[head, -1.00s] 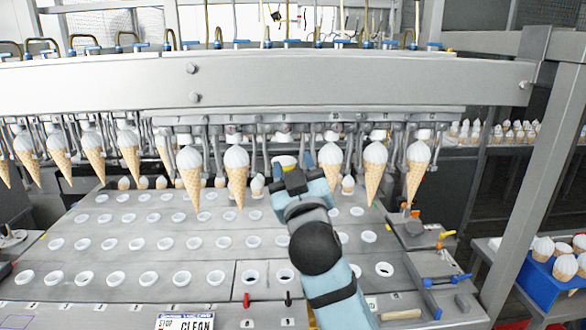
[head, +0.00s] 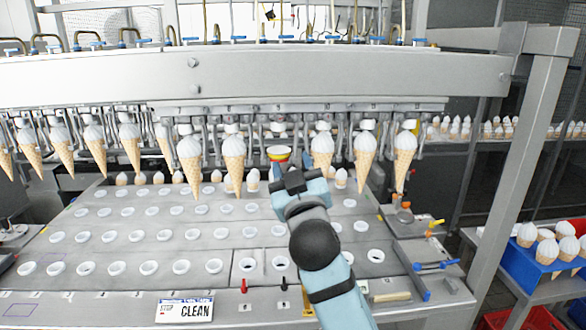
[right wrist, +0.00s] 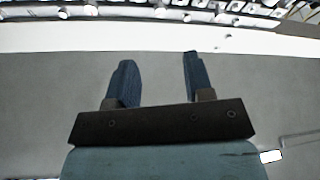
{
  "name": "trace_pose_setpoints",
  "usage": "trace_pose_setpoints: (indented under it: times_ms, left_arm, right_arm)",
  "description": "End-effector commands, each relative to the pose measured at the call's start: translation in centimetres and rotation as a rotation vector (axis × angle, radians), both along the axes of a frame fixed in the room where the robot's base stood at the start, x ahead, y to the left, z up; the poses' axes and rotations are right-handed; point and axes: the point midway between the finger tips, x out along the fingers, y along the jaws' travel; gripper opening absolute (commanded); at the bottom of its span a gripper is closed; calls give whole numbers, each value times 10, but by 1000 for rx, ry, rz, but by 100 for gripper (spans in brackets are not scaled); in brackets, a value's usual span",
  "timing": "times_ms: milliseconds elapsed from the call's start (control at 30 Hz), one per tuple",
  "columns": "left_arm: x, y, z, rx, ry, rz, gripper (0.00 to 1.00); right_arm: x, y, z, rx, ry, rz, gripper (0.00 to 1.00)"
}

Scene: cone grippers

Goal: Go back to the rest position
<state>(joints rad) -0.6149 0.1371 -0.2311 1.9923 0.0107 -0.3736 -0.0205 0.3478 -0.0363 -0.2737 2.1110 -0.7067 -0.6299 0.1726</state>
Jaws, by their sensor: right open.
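My right gripper (head: 291,172) is in front of the row of hanging cones, over the back of the machine's grey plate (head: 330,228). Its jaws are open, and the right wrist view shows two dark blue fingers (right wrist: 157,75) apart with nothing between them. Cones with white tops hang to its left (head: 234,160) and right (head: 323,152) from the cone grippers. My left gripper is not in view.
A thick grey beam (head: 260,75) runs above the cones. The plate has rows of round white-rimmed holes. A blue crate of cones (head: 520,265) stands at the right, beyond a grey post (head: 520,180). A CLEAN sign (head: 185,309) is at the front.

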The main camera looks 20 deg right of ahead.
Motion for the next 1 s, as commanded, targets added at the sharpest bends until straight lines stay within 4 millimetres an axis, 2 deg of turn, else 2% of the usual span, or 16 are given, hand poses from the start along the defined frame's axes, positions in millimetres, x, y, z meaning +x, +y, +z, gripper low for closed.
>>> trace_pose_setpoints:
  times_ms: [333, 400, 467, 567, 667, 700, 767, 800, 867, 900, 967, 1000]
  left_arm:
    - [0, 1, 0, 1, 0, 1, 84]
    - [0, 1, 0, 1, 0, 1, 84]
    - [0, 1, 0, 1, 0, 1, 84]
    - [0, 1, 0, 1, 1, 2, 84]
    - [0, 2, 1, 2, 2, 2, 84]
    - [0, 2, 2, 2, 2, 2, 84]
    - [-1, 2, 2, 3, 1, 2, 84]
    - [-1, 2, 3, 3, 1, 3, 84]
    - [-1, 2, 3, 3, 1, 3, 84]
    - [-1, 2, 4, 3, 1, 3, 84]
    - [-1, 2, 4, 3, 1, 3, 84]
    - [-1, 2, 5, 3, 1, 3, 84]
  right_arm:
    - [0, 0, 0, 0, 1, 0, 48]
    - [0, 0, -7, 0, 13, 5, 48]
    - [0, 1, -23, -1, 39, 15, 48]
    - [-2, 2, -71, 3, 124, 52, 48]
    - [-13, 4, -143, 15, 246, 104, 48]
    - [-21, 4, -173, 23, 300, 127, 48]
    - [-37, 5, -217, 39, 376, 160, 48]
    - [-49, 5, -245, 52, 426, 182, 48]
    - [-70, 6, -287, 72, 502, 210, 48]
    - [-86, 6, -313, 90, 550, 229, 48]
    - [-112, 5, -351, 115, 624, 254, 48]
    - [-132, 5, -375, 135, 671, 269, 48]
